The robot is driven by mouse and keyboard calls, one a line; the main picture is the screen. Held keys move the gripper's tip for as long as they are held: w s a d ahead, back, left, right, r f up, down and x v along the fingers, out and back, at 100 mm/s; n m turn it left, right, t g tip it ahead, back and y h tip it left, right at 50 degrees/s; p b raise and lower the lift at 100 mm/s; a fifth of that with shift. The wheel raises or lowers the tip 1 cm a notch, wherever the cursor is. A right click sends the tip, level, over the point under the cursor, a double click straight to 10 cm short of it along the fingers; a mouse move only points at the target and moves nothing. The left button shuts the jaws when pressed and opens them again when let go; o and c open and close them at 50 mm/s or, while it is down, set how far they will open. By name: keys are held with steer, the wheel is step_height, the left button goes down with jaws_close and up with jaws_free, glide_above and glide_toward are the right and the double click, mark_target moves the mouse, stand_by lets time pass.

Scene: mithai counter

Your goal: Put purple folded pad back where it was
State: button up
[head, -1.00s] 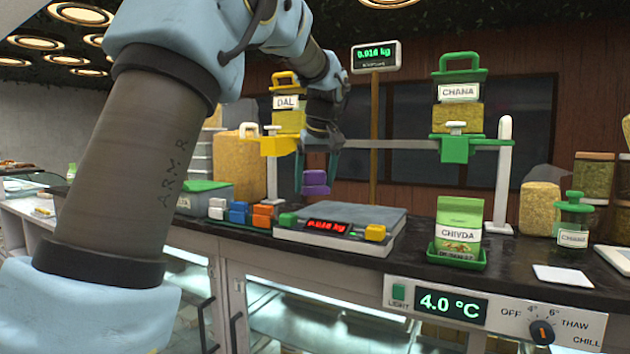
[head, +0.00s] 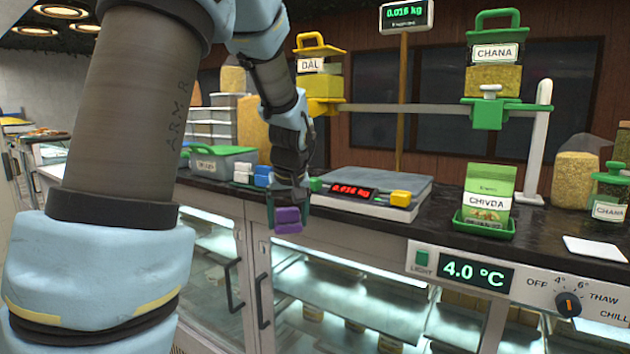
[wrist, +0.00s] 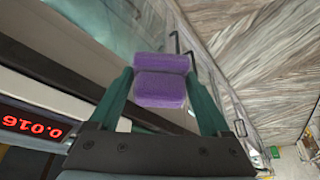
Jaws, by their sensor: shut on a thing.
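The purple folded pad (head: 288,220) is held in my gripper (head: 289,208), in front of the counter's front edge and above the glass-fronted case below. In the wrist view the purple pad (wrist: 160,80) shows as two soft stacked layers between the two green fingers of my gripper (wrist: 160,88). The fingers are shut on it from both sides. The pad is clear of the counter and touches nothing else that I can see. My wrist hides part of the counter behind it.
The scale (head: 385,190) reads 0.016 kg, and its plate is bare. White and blue blocks (head: 262,176) and a grey, green-lidded tub (head: 220,160) stand left of it. The green Chivda tray (head: 484,228) is at right. A balance beam with Dal and Chana containers stands behind.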

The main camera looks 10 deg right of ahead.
steer(key=s+a+f, duration=0.1)
steer(key=a+f, duration=0.8)
steer(key=f, duration=0.3)
steer(key=s+a+f, duration=0.1)
steer(key=a+f, duration=0.8)
steer(key=f, duration=0.3)
steer(key=shift+s+a+f, duration=0.2)
steer(key=shift+s+a, duration=0.1)
steer(key=shift+a, duration=0.05)
